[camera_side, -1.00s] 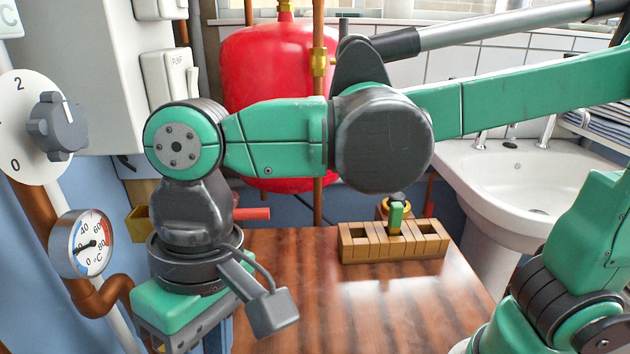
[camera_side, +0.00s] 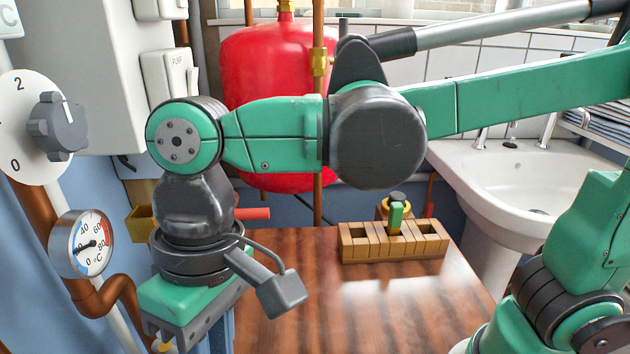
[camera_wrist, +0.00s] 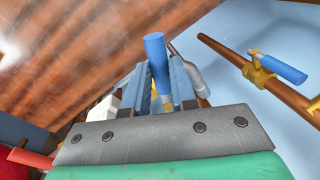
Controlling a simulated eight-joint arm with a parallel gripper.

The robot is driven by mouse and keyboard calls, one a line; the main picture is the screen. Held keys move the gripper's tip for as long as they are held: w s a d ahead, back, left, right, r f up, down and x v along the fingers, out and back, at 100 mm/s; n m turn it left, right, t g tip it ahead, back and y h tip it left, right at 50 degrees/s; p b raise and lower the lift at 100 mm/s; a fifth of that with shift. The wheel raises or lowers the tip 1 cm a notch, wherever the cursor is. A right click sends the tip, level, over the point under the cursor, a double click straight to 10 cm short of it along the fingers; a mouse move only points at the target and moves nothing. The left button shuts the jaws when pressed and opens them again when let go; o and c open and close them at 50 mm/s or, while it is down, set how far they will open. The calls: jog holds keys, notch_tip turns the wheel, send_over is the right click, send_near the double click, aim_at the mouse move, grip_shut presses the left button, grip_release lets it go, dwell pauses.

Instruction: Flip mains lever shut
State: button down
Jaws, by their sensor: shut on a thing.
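In the wrist view a blue lever handle (camera_wrist: 156,52) stands between the two blue-grey fingers of my gripper (camera_wrist: 159,84), which are shut on it. Its far end sticks out past the fingertips. A bit of yellow brass shows between the fingers below it; the rest of its valve is hidden. In the side view my gripper's green and grey body is at the lower left, tilted, and its fingertips are out of sight. I cannot tell the lever's exact angle to its pipe.
A second blue lever (camera_wrist: 280,68) sits on a brass valve on a copper pipe (camera_wrist: 225,55), right of my gripper. A red handle (camera_side: 252,213) is behind my wrist. A wooden counter (camera_side: 300,290) holds a slotted wooden block (camera_side: 355,250). A temperature gauge (camera_side: 80,244) is at left.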

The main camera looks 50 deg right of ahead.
jog(key=shift+w+d+n+g, duration=0.15)
jog(key=shift+w+d+n, duration=0.1)
jog(key=shift+n, duration=0.6)
jog(key=shift+w+d+n+g, duration=0.1)
jog(key=shift+w+d+n, duration=0.15)
jog(key=shift+n, duration=0.55)
jog(key=shift+w+d+n+g, duration=0.15)
jog(key=shift+d+n, duration=0.1)
jog(key=shift+n, duration=0.6)
jog(key=c, duration=0.7)
grip_release()
jog(key=v, duration=0.5)
jog(key=shift+w+r, duration=0.1)
jog(key=shift+r, duration=0.2)
